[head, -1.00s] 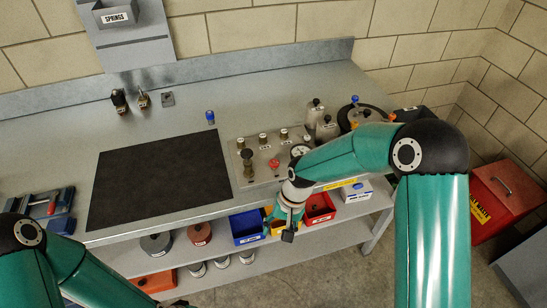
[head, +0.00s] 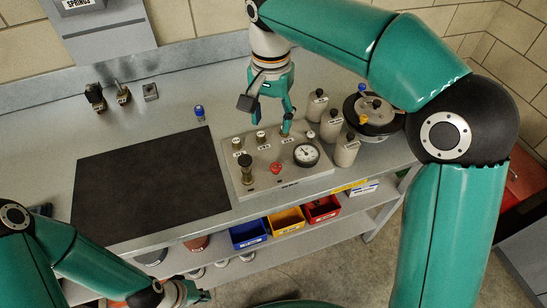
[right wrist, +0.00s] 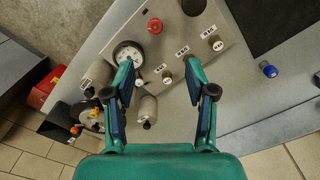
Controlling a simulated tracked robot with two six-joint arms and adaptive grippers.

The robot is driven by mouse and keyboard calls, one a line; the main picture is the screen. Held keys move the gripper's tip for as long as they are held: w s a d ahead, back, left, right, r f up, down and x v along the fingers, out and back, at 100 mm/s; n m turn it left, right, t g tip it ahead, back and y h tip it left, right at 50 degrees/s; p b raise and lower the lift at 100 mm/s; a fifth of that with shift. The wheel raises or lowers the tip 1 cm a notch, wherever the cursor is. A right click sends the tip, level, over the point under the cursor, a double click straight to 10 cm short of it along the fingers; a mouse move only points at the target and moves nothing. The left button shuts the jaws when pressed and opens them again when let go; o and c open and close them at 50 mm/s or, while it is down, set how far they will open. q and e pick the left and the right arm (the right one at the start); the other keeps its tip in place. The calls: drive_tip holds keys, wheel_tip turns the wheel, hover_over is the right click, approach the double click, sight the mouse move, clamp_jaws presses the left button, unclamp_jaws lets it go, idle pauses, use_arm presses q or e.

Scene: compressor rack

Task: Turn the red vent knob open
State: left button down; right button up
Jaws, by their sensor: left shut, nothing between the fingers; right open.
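The red vent knob (head: 275,168) sits on the front middle of the grey panel (head: 312,181), beside a round gauge (head: 306,154). It also shows in the right wrist view (right wrist: 155,25), beyond the fingertips and apart from them. My right gripper (head: 268,116) is open and empty above the back edge of the panel, behind the knob; its spread fingers show in the right wrist view (right wrist: 160,72). My left gripper (head: 203,296) is shut and empty, low in front of the bench, far from the knob. The knob's turn position is too small to tell.
Several small brass knobs (head: 261,138) line the panel's back, and a taller dark-topped valve (head: 246,168) stands at its left. Grey bottles (head: 331,125) stand right of the panel. A black mat (head: 150,185) lies left. Coloured bins (head: 286,220) sit below the bench top.

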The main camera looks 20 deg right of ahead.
sight(276, 166)
drive_tip(key=f, duration=1)
drive_tip(key=d+f, duration=0.1)
drive_tip(key=f, duration=0.4)
drive_tip(key=shift+s+f, duration=0.2)
drive_tip(key=shift+f, duration=0.2)
